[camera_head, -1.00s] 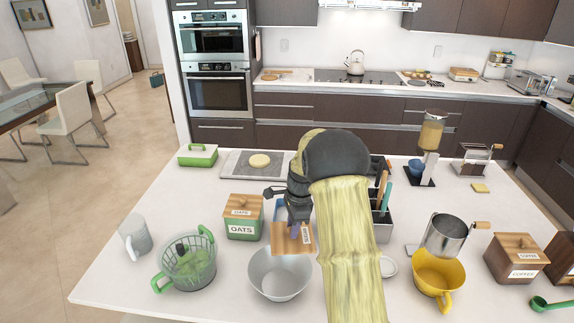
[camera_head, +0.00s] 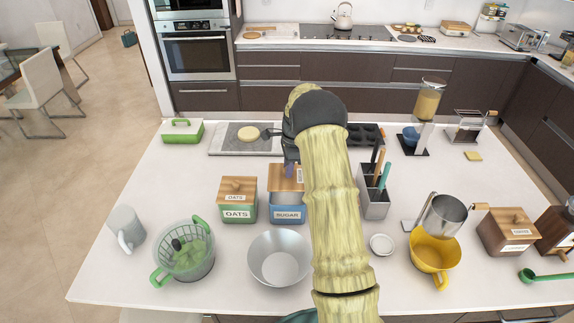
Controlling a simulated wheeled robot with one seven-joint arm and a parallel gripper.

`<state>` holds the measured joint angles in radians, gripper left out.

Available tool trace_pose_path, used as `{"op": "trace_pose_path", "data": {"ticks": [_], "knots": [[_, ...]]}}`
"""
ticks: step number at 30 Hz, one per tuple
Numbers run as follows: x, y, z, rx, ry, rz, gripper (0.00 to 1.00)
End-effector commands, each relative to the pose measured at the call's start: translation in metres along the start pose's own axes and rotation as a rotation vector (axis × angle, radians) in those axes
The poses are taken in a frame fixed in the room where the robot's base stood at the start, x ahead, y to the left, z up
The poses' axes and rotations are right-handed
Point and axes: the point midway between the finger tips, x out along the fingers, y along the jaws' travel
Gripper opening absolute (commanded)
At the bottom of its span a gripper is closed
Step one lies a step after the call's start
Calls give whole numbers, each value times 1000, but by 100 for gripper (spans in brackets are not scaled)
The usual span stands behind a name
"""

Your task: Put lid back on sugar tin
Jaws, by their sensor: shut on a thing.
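The blue sugar tin (camera_head: 287,212), labelled SUGAR, stands upright on the white island beside the oats tin. Its wooden lid (camera_head: 278,181) is at the tin's top, over its opening. I cannot tell whether it rests on the rim or hangs slightly above. My gripper (camera_head: 289,168) is shut on the lid from above. The fingers are dark and partly hidden by my arm, which also covers the right edge of the lid and tin.
The oats tin (camera_head: 238,203) stands close on the left. A grey bowl (camera_head: 279,262) is in front. A utensil holder (camera_head: 373,205) stands to the right, beyond my arm. A grey board (camera_head: 228,140) with a round pale item lies behind. Open counter lies between the board and tins.

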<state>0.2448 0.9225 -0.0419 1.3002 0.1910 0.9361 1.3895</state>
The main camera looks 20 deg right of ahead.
Motion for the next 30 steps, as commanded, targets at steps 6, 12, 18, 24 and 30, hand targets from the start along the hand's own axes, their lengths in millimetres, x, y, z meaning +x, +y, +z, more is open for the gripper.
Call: {"op": "trace_pose_path", "data": {"ticks": [6, 12, 18, 24, 30], "knots": [[7, 0, -1, 0, 0, 0, 2], [22, 0, -4, 2, 0, 1, 2], [39, 0, -4, -1, 0, 1, 2], [54, 0, -2, -7, 0, 1, 2], [63, 0, -3, -7, 0, 1, 2]]}}
